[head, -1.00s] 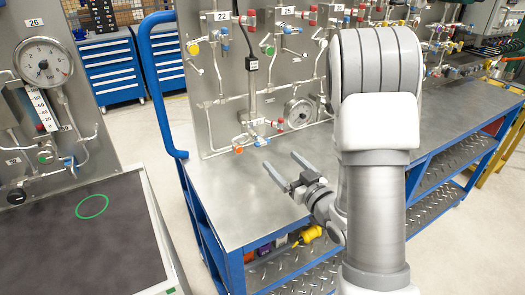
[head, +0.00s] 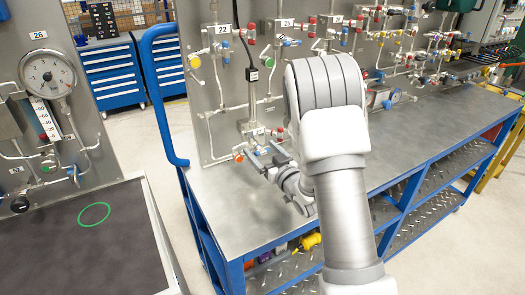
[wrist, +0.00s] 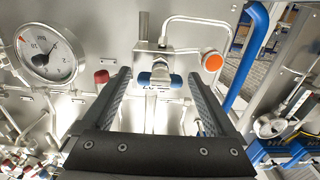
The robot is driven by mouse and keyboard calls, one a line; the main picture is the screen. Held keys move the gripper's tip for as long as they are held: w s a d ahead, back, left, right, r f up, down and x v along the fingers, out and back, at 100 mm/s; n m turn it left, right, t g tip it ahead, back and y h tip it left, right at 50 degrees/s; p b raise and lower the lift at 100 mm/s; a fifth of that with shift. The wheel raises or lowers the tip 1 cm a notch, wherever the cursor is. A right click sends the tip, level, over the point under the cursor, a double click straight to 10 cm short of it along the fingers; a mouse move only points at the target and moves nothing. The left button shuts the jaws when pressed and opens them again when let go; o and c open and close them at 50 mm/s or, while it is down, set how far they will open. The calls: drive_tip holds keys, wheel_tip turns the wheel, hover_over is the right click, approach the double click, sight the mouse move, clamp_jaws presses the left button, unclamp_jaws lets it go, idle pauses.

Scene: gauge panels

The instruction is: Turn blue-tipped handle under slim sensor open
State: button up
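The slim sensor (head: 252,74) has a black top and a cable, and stands upright on the grey panel below tag 22. Its lower fitting (head: 250,127) sits just above the blue-tipped handle. In the wrist view the blue-tipped handle (wrist: 160,79) lies crosswise on its metal valve, both blue ends showing. My gripper (wrist: 158,84) is open, with one dark finger on each side of the handle and visible gaps to both. In the head view my gripper (head: 266,154) is at the panel's lower pipe; its fingertips partly cover the handle there.
An orange-red round knob (wrist: 212,60) sits close beside one finger. A red cap (wrist: 101,76) is near the other finger, and a dial gauge (wrist: 47,54) is farther left. The grey bench top (head: 235,205) below is clear.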

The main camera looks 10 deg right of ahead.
drive_tip(key=c, duration=1.3)
drive_tip(key=shift+f, duration=0.1)
drive_tip(key=shift+f+n+b, duration=0.1)
drive_tip(key=shift+n+b, duration=0.3)
drive_tip(key=shift+b, duration=0.55)
drive_tip(key=shift+n+b, duration=0.3)
drive_tip(key=shift+b, duration=0.2)
drive_tip(key=n+b, duration=0.2)
drive_tip(key=b, duration=0.2)
drive_tip(key=shift+a+f, duration=0.1)
drive_tip(key=shift+f, duration=0.1)
drive_tip(key=n+b, duration=0.5)
drive_tip(key=b, duration=0.4)
drive_tip(key=shift+n, duration=0.4)
drive_tip(key=n+b, duration=0.5)
drive_tip(key=b, duration=0.3)
drive_tip(key=shift+a+f+b, duration=0.1)
drive_tip(key=shift+f+b, duration=0.05)
drive_tip(key=shift+b, duration=0.25)
drive_tip(key=n+b, duration=0.1)
drive_tip(key=b, duration=0.1)
drive_tip(key=n+b, duration=0.2)
drive_tip(key=shift+r+n, duration=0.2)
drive_tip(key=shift+n, duration=0.1)
